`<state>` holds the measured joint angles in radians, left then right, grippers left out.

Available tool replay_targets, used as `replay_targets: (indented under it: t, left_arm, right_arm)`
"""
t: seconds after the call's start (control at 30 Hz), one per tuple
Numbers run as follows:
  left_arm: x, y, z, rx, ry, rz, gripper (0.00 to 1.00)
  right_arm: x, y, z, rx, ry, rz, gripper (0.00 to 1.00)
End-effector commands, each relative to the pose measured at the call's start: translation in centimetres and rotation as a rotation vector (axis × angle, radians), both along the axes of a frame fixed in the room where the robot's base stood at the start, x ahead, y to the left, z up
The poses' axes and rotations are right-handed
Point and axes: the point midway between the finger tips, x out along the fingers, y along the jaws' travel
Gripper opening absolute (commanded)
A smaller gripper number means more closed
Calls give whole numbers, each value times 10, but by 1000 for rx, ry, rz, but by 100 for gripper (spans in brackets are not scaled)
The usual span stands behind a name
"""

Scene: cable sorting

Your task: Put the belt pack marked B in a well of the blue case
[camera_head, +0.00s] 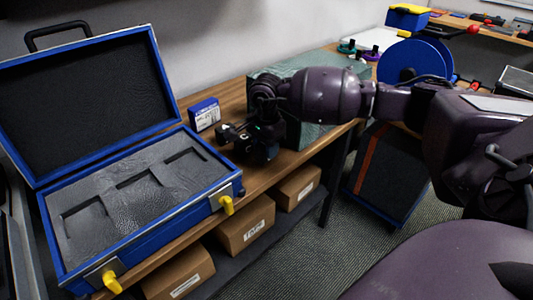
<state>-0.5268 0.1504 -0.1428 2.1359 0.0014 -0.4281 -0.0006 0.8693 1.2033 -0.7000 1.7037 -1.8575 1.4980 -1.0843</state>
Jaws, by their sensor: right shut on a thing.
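The blue case (137,250) stands open at the left of the wooden bench, its lid tipped back. Its grey foam has three wells, a near-left one (86,218), a middle one (138,187) and a far-right one (186,162), all empty. My right gripper (238,139) is to the right of the case, low over the bench and apart from the case. It is shut on a small dark thing, mostly hidden by the gripper's dark parts. I cannot tell whether this is the belt pack; no B mark can be read. My left gripper is out of view.
A small blue and white box (204,115) stands on the bench behind the case's right end. A green-grey box (318,138) is behind my right gripper. Yellow latches (226,205) stick out from the case front. Cardboard boxes (246,223) sit on the shelf below.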

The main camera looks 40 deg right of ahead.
Motion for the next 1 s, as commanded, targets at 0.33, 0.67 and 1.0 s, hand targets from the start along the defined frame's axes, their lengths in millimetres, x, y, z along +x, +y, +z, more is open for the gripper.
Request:
replay_targets:
  t: [0.33,0.67,1.0]
  left_arm:
    - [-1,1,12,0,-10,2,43]
    - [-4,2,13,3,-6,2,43]
    - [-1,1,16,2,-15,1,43]
  right_arm:
    - [1,0,96,-1,-12,0,4]
    - [1,0,157,1,-6,0,4]
    - [0,0,173,0,-2,0,4]
